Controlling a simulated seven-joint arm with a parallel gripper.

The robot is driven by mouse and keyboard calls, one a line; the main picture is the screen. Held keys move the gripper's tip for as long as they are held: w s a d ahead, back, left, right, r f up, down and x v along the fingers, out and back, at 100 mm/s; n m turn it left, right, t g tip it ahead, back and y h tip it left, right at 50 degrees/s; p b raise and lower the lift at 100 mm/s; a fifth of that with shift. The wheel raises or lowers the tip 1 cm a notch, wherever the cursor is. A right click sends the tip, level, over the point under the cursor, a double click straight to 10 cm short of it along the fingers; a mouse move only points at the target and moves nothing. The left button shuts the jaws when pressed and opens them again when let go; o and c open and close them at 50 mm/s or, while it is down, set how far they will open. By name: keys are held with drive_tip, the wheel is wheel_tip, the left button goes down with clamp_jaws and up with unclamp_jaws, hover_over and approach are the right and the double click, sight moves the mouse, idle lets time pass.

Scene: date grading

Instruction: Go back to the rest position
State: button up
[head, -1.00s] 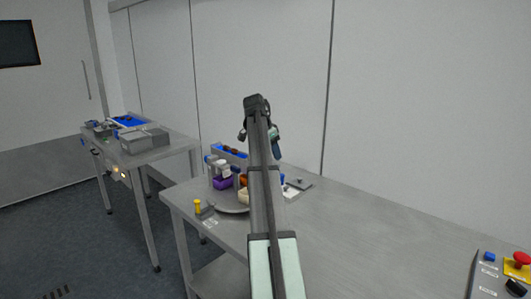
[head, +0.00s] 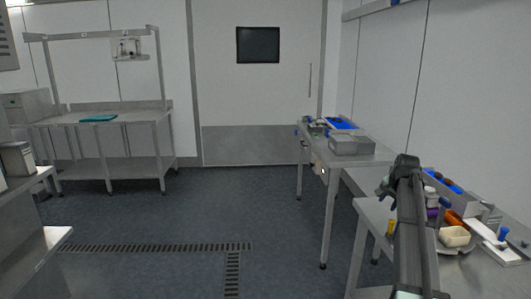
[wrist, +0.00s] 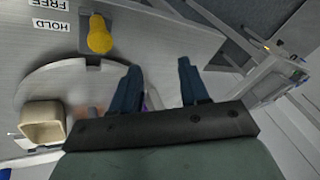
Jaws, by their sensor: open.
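My gripper (wrist: 157,88) shows in the wrist view with two dark blue fingers spread apart and nothing between them. It is open and hangs above the near steel table (wrist: 165,40). In the head view my arm rises in front of that table at the right, and the gripper's fingers are hard to make out there. A yellow knob (wrist: 99,35) and a cream square bowl (wrist: 43,123) lie to the left of the fingers in the wrist view. The bowl also shows on the table in the head view (head: 454,237), right of my arm.
The near table also holds an orange item (head: 455,219), a grey bin with a blue inside (head: 446,182) and a white board (head: 497,243). A second table (head: 365,158) with grey boxes (head: 351,145) stands behind. The floor (head: 190,210) in the middle is clear.

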drive_tip(key=s+a+f+n+g+y, duration=0.1)
drive_tip(key=s+a+f+n, duration=0.1)
drive_tip(key=a+f, duration=0.65)
drive_tip(key=s+a+f+n+g+y, duration=0.1)
drive_tip(key=a+f, duration=0.3)
drive_tip(key=f, duration=0.9)
drive_tip(key=s+a+f+n+g, duration=0.1)
drive_tip(key=s+a+f+g, duration=0.1)
drive_tip(key=s+a+f, duration=0.6)
drive_tip(key=s+a+f+n+g, duration=0.1)
drive_tip(key=s+a+f+n, duration=0.15)
drive_tip(key=s+f, duration=0.65)
drive_tip(key=s+a+f+n+g, duration=0.15)
drive_tip(key=s+a+f, duration=0.25)
drive_tip(key=s+f, duration=0.4)
drive_tip(key=s+a+f+g, duration=0.2)
drive_tip(key=s+a+f, duration=0.2)
drive_tip(key=s+f, duration=0.3)
drive_tip(key=s+a+f+n+g, duration=0.1)
drive_tip(key=s+a+f, duration=0.1)
drive_tip(key=s, duration=0.9)
drive_tip(key=s+a+f+n+g+h, duration=0.1)
drive_tip(key=s+a+f+n+g, duration=0.1)
drive_tip(key=s, duration=1)
drive_tip(key=shift+s+f+n, duration=0.2)
drive_tip(key=shift+f+n, duration=0.1)
drive_tip(key=shift+f, duration=0.4)
drive_tip(key=shift+c, duration=0.4)
